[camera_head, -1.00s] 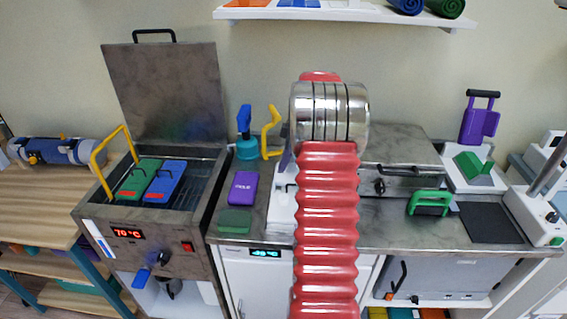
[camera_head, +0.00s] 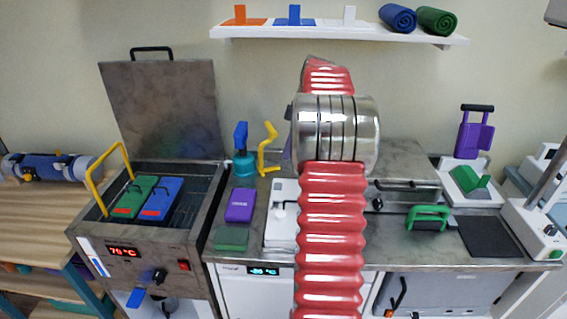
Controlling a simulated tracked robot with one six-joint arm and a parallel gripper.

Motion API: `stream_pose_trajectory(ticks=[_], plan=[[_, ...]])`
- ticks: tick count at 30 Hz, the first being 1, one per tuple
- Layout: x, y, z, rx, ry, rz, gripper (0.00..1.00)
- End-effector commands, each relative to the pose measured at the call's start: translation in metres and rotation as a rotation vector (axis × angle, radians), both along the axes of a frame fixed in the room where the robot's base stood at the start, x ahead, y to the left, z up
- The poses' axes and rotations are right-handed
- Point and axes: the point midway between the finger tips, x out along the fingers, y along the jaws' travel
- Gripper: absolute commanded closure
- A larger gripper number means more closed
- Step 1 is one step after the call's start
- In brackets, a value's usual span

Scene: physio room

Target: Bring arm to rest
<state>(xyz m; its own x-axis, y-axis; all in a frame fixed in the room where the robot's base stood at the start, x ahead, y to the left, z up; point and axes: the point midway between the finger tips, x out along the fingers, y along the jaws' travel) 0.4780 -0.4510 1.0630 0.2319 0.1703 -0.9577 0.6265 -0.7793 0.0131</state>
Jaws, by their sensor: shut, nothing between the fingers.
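My arm rises through the middle of the head view as a ribbed red sleeve with a banded metal joint, and a further red section shows above that joint. The end of the arm points away behind the joint, so my gripper and its fingers are hidden. The arm covers part of the counter (camera_head: 400,255) and the wall behind it. I see nothing held.
An open heated metal tank (camera_head: 190,232) with green and blue packs stands at left. A purple pack (camera_head: 240,205), a blue-topped pump (camera_head: 244,160), a green-handled block (camera_head: 428,217) and a black mat (camera_head: 490,236) sit on the counter. A wall shelf (camera_head: 340,33) hangs above.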

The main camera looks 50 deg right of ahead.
Motion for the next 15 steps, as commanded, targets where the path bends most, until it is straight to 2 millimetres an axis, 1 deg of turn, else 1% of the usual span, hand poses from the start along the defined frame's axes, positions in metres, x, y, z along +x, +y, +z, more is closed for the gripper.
stream_pose_trajectory(ticks=[1, 3, 6, 15], plan=[[-0.001, -0.002, 0.007, -0.002, -0.002, 0.000, 1.00], [-0.002, -0.002, 0.013, -0.001, -0.001, 0.001, 1.00], [-0.003, -0.003, 0.019, -0.001, -0.001, 0.002, 1.00], [-0.003, -0.003, 0.020, -0.001, -0.001, 0.003, 1.00]])
